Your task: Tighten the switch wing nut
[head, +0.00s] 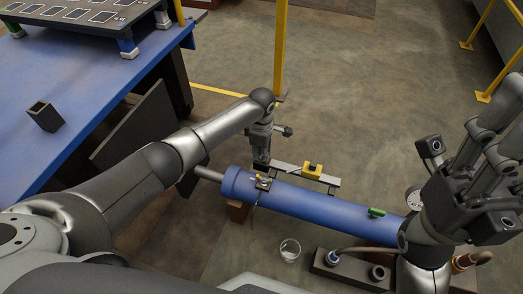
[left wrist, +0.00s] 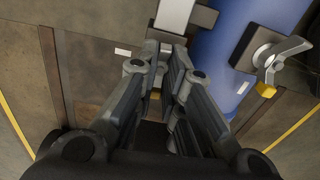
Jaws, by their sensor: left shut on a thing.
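A silver wing-shaped nut (left wrist: 287,54) sits on a dark clamp plate beside the blue tube (left wrist: 226,50) in the left wrist view. In the head view the small clamp fitting (head: 263,183) shows on the tube's left part. My left gripper (head: 262,160) is just behind that fitting, at the left end of a flat grey bar (head: 290,170). In the left wrist view its fingers (left wrist: 160,88) are close together at a dark end piece of the bar, apart from the wing nut. The fingers hide the contact. My right gripper (head: 465,190) is at the right; its opening is unclear.
A yellow block (head: 312,170) sits on the bar. A green handle (head: 377,212) is on the blue tube. A clear cup (head: 290,249) and a dark fixture (head: 350,268) lie in front. A blue table (head: 75,80) fills the left; open floor lies behind.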

